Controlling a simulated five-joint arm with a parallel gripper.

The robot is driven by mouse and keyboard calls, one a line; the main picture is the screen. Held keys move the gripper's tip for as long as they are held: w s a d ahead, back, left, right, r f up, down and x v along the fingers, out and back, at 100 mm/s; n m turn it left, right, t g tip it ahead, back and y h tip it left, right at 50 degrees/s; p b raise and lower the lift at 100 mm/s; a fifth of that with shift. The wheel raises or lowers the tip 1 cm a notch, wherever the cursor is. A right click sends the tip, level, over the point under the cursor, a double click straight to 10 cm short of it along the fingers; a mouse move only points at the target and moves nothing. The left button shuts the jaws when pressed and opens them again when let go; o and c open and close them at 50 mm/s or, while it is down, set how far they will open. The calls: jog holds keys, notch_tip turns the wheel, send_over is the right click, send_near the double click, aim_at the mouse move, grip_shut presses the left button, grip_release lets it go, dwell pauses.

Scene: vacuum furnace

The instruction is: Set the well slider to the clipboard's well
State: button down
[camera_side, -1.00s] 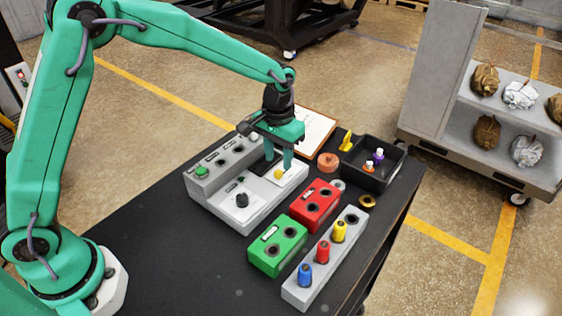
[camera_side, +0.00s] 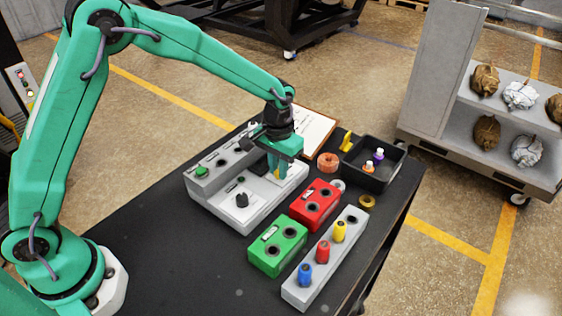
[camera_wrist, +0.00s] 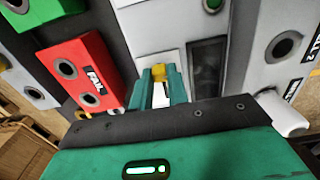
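The grey control box (camera_side: 205,191) stands on the black table, with a pale panel on its top. The yellow slider knob (camera_side: 277,177) is on this panel and also shows in the wrist view (camera_wrist: 158,74). My gripper (camera_side: 278,172) points down over the panel. Its two green fingers are close together on either side of the yellow knob, seemingly touching it, and hide part of it. The clipboard (camera_side: 318,127) lies behind the box with a white sheet; its writing is too small to read, and my gripper covers part of it.
A red box (camera_side: 316,193), a green box (camera_side: 264,259) and a grey rack (camera_side: 294,289) with blue, red and yellow plugs stand in front. A black tray (camera_side: 398,172) with small parts is at right.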

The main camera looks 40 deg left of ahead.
jog(key=shift+w+r, duration=0.1)
jog(key=shift+w, duration=2.6)
jog(key=c, duration=1.4)
grip_release()
jog(key=shift+o, duration=0.2)
notch_tip(320, 180, up, 8)
jog(key=shift+s, duration=0.1)
